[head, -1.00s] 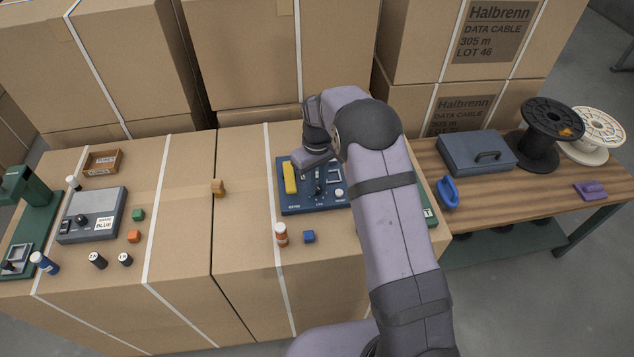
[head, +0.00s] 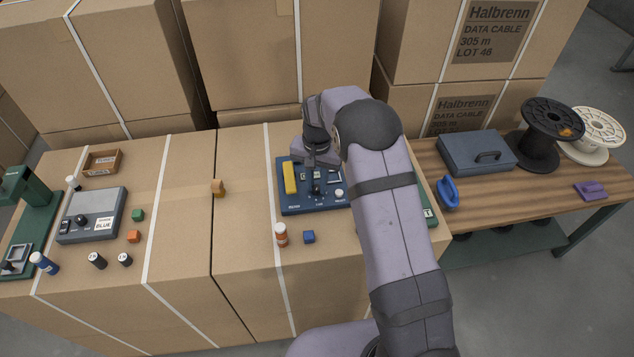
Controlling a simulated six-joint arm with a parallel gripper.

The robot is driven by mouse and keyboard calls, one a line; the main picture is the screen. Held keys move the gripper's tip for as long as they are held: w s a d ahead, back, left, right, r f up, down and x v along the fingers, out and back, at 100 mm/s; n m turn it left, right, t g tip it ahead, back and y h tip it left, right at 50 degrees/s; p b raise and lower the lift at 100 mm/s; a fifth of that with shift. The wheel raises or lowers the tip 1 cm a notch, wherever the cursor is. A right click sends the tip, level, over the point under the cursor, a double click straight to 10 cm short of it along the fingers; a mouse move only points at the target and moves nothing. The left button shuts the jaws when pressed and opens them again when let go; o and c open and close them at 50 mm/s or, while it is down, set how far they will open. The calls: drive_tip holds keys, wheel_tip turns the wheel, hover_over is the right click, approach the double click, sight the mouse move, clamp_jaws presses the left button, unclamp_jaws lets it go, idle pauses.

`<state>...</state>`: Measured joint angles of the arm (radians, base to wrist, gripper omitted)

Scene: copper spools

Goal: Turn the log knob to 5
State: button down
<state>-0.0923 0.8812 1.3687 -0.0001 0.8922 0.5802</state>
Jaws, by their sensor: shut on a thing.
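A dark blue panel (head: 300,204) lies on the cardboard boxes left of my arm, with a yellow bar (head: 289,178) on its left side, small light windows and a white button (head: 339,194). My gripper (head: 317,181) reaches down over the middle of this panel. It is shut on a small dark knob there, which is mostly hidden by the fingers. The knob's setting and the labels on the panel are too small to read. I cannot tell for sure that this is the log knob.
A green object (head: 425,208) shows partly behind my arm. A grey device (head: 92,214) and small cubes stand left. Box tops between are mostly clear.

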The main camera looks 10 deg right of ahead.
sight(317, 187)
drive_tip(key=m, duration=0.4)
drive_tip(key=shift+m, duration=1.9)
drive_tip(key=c, duration=1.6)
unclamp_jaws()
drive_tip(key=shift+o, duration=0.2)
drive_tip(key=shift+r, duration=0.1)
drive_tip(key=shift+r+b, duration=0.9)
drive_tip(key=shift+r, duration=2.75)
